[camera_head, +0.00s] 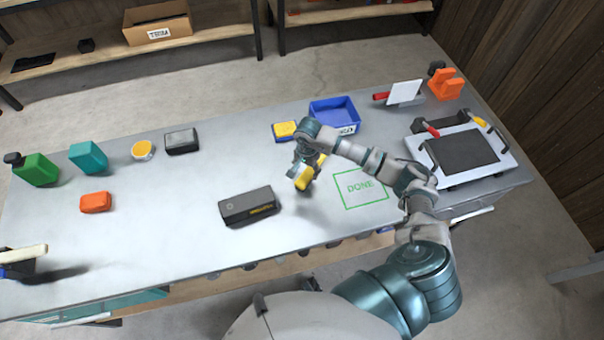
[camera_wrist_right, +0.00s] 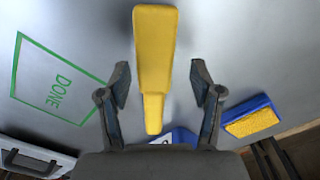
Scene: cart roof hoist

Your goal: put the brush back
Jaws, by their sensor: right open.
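A yellow brush-like tool (camera_head: 304,180) with a broad part and a narrower end is near the middle of the workbench, under my right gripper (camera_head: 306,164). I cannot make out bristles on it. In the right wrist view the yellow tool (camera_wrist_right: 155,50) lies between the two fingers of my right gripper (camera_wrist_right: 160,78). The fingers are open, with a gap on each side of the tool. The head view partly hides the tool behind the gripper.
A blue bin (camera_head: 348,128) and a blue-and-yellow block (camera_head: 284,132) stand behind the gripper. A black box (camera_head: 248,206) lies left of it. A green DONE square (camera_head: 345,202) is on the right. A tray (camera_head: 496,178) stands at the right end.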

